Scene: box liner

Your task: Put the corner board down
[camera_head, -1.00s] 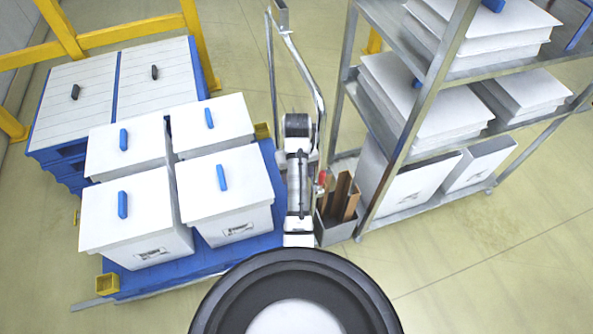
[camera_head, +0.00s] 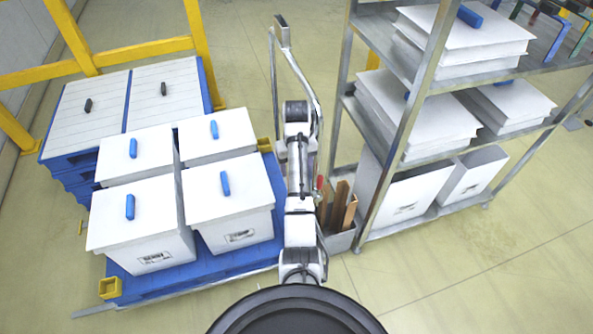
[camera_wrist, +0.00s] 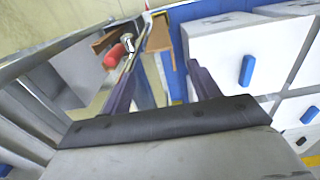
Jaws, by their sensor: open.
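Brown corner boards (camera_head: 341,205) stand upright in a narrow grey bin (camera_head: 342,241), between the loaded pallet and the shelf rack. In the wrist view, a tan-brown board (camera_wrist: 161,33) shows just beyond my gripper (camera_wrist: 161,68), and another brown piece (camera_wrist: 105,41) lies to its left. My gripper's two dark purple fingers are apart, with nothing clamped between them. A red-handled tool (camera_wrist: 115,56) is close beside the left finger. In the head view, my arm hides the gripper. I cannot tell whether a finger touches a board.
White lidded boxes (camera_head: 228,200) with blue handles stand on a blue pallet (camera_head: 205,263) at left, with yellow corner pieces (camera_head: 110,289). A metal shelf rack (camera_head: 408,110) holding white boxes stands close on the right. Yellow rails (camera_head: 140,54) stand behind. Floor at lower right is clear.

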